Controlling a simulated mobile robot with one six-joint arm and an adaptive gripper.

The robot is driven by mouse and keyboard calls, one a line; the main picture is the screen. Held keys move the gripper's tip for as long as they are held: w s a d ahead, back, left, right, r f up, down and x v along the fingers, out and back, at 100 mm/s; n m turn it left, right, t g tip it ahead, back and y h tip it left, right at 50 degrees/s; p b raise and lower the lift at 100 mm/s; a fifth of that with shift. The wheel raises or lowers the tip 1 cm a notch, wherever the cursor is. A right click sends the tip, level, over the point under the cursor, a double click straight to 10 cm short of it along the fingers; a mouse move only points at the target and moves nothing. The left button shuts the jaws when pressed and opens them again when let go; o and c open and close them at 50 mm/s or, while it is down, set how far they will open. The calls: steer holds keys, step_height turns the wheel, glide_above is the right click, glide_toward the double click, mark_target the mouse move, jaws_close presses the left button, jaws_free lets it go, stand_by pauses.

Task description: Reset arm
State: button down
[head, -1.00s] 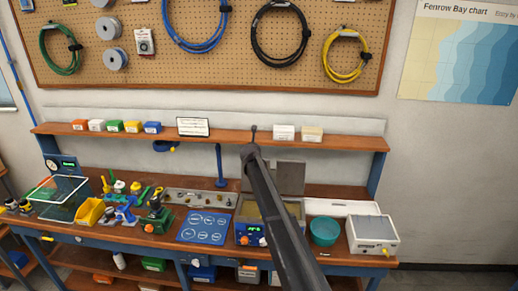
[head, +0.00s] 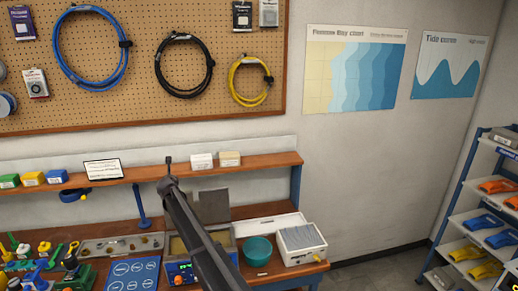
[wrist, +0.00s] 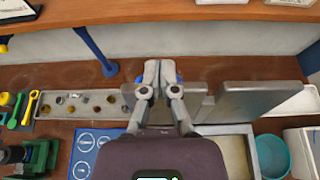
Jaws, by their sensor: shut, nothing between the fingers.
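My gripper (wrist: 151,78) shows in the wrist view with its two fingers together and nothing between them. It is above the back part of the wooden bench, in front of an open box with a raised grey lid (wrist: 250,102). A bit of blue shows behind the fingertips; I cannot tell what it is. In the head view my dark arm (head: 195,235) reaches up from the bottom edge over the bench, and the fingers are too small to make out there.
A shelf (head: 245,166) with small boxes runs above the bench. A parts tray (head: 122,246), a blue mat (head: 133,274), a teal bowl (head: 257,250) and a white device (head: 300,243) stand around my arm. A blue post (head: 141,210) rises at the back. A rack (head: 470,215) stands at right.

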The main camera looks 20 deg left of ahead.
steer(key=shift+d, duration=0.1)
steer(key=d+f+m+g+h+b, duration=0.2)
steer(key=d+f+m, duration=0.45)
steer(key=d, duration=1.05)
steer(key=s+d+f+m+g+h+b, duration=0.1)
steer(key=d+f+m+h+b, duration=0.45)
steer(key=d, duration=1.05)
steer(key=d+f+m+g+b, duration=0.1)
steer(key=d+f+m, duration=0.6)
steer(key=d, duration=1)
steer(key=s+d+f+m+g+b, duration=0.2)
steer(key=s+d+f+m+b, duration=0.1)
steer(key=s+d+m, duration=0.55)
steer(key=s+d+f+m+g+b, duration=0.25)
steer(key=s+d+m, duration=0.25)
steer(key=d, duration=0.7)
steer(key=s+d+f+m+g+b, duration=0.1)
steer(key=s+d+m, duration=0.3)
steer(key=s, duration=0.4)
steer(key=s+d+f+m+g+b, duration=0.2)
steer(key=s+d+f+m+b, duration=0.1)
steer(key=s, duration=0.5)
steer(key=d+f+m+y, duration=0.1)
steer(key=d+m, duration=0.1)
steer(key=d, duration=0.1)
steer(key=shift+d+f, duration=0.15)
steer(key=shift+d, duration=0.2)
steer(key=shift+s+a+m+g, duration=0.1)
steer(key=shift+m+g, duration=0.15)
